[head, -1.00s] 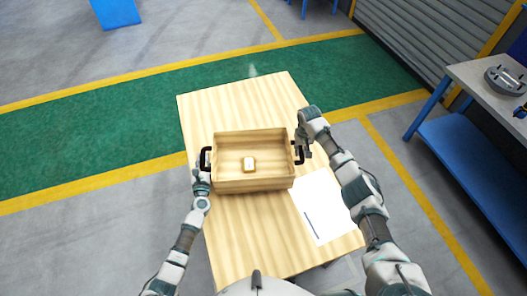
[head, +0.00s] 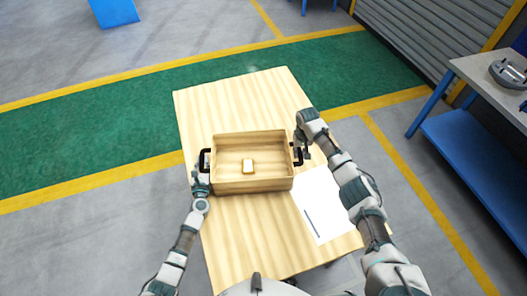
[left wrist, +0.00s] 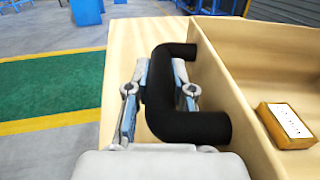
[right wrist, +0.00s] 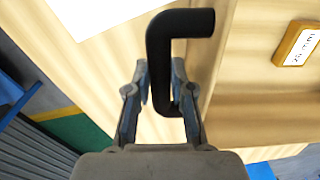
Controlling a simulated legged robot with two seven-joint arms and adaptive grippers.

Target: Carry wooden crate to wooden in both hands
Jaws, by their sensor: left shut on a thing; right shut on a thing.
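The wooden crate (head: 252,186) is an open box with a black handle on each side, in the middle of the head view over the wooden table (head: 235,105). I cannot tell whether its base touches the table. My left gripper (head: 204,172) is shut on the left handle, which shows between its fingers in the left wrist view (left wrist: 172,95). My right gripper (head: 300,147) is shut on the right handle, seen between its fingers in the right wrist view (right wrist: 160,60). A small yellow-brown block (head: 248,167) with a white label lies inside the crate.
A white sheet (head: 325,205) with a dark line lies on the table right of the crate. The table is bare behind the crate. A grey-topped bench (head: 480,75) with a blue lower shelf stands at the right. Yellow-lined floor surrounds the table.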

